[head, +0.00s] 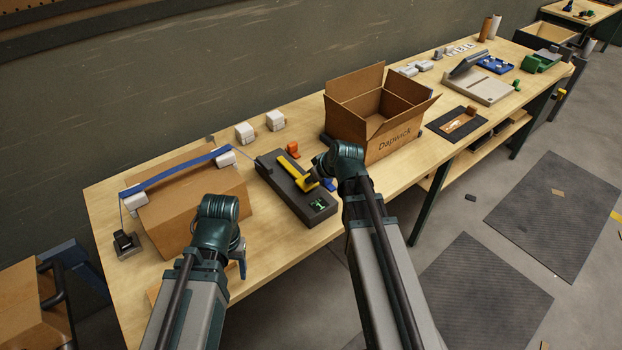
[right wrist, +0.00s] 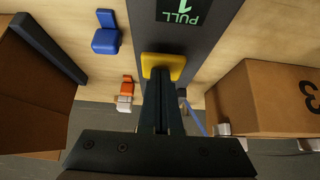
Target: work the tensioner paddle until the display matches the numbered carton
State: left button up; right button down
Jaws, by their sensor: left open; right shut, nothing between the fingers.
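The tensioner is a long dark grey unit (head: 281,181) on the bench with a yellow paddle (head: 290,170) along its top. Its display (head: 320,204) glows green; in the right wrist view the green text (right wrist: 180,14) reads PULL upside down, and a character beyond it is cut off. The numbered carton (head: 195,215) has a blue strap (head: 175,171) over it; a 3 shows on it in the right wrist view (right wrist: 265,95). My right gripper (right wrist: 160,82) is shut and empty, its tips at the paddle's yellow end (right wrist: 163,62); contact is unclear. My left gripper (head: 240,258) is open, partly hidden, in front of the carton.
An open Dapwick box (head: 390,142) stands right of the tensioner. A small orange piece (head: 292,150) and a blue piece (right wrist: 106,40) lie beside the tensioner. White blocks (head: 276,120) sit behind. A black holder (head: 126,242) stands at the left bench end.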

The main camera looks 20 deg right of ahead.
jog(key=shift+s+f, duration=0.15)
jog(key=shift+s, duration=0.2)
pick_arm(q)
jog(key=shift+w+d+r+p, duration=0.1)
jog(key=shift+r+p, duration=0.4)
jog(key=shift+p, duration=0.2)
pick_arm(e)
jog(key=shift+w+r, duration=0.1)
jog(key=shift+r, duration=0.4)
notch_tip(320, 180, up, 4)
jog(key=p, duration=0.3)
jog(key=shift+w+f, duration=0.1)
jog(key=shift+f, duration=0.15)
pick_arm(q)
notch_tip(320, 180, up, 10)
jog(key=p, duration=0.7)
jog(key=shift+d, duration=0.45)
pick_arm(e)
jog(key=s+f+v, duration=0.1)
jog(key=v, duration=0.8)
jog(key=shift+s+d+r, duration=0.2)
jog(key=shift+d+r, duration=0.05)
jog(key=shift+d, duration=0.1)
